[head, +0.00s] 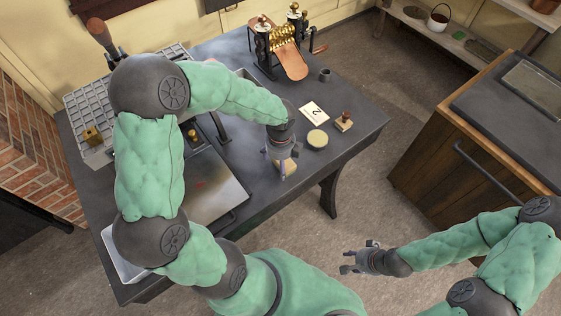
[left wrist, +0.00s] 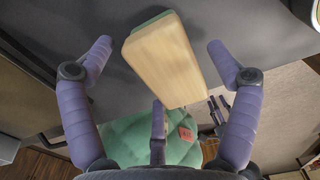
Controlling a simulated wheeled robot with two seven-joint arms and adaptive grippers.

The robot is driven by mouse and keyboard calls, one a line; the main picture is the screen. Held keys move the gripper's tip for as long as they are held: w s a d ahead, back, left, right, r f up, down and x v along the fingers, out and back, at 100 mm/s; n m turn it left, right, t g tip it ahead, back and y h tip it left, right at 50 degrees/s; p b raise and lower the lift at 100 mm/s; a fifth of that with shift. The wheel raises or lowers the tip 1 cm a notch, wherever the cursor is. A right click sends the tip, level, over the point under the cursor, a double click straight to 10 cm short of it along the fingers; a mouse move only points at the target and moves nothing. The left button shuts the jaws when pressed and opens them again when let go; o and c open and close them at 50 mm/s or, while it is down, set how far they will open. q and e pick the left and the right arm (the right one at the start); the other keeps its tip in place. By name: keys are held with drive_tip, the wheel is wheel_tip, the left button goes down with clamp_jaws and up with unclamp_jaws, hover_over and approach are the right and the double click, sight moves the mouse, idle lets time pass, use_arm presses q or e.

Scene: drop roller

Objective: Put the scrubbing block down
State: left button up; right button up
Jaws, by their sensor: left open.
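The scrubbing block (left wrist: 165,62) has a pale wooden body with a green strip along its far edge. It lies on the dark worktable (head: 245,195) near its front edge. In the head view the block (head: 289,167) shows partly behind my left gripper (head: 281,158). In the left wrist view the purple fingers are spread wide, with a visible gap to the block on both sides. My right gripper (head: 352,260) hangs over the floor in front of the table, empty, with its fingers apart.
A round green-topped tin (head: 317,138), a stamp (head: 344,122) and a card marked 2 (head: 314,113) lie behind the block. A brass-and-black roller device (head: 283,47) stands at the back. A wooden cabinet (head: 460,155) stands at the right.

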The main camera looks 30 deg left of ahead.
use_arm(q)
wheel_tip(320, 180, up, 12)
drive_tip(key=p, duration=0.3)
drive_tip(key=shift+f+p, duration=0.25)
drive_tip(key=shift+p, duration=0.1)
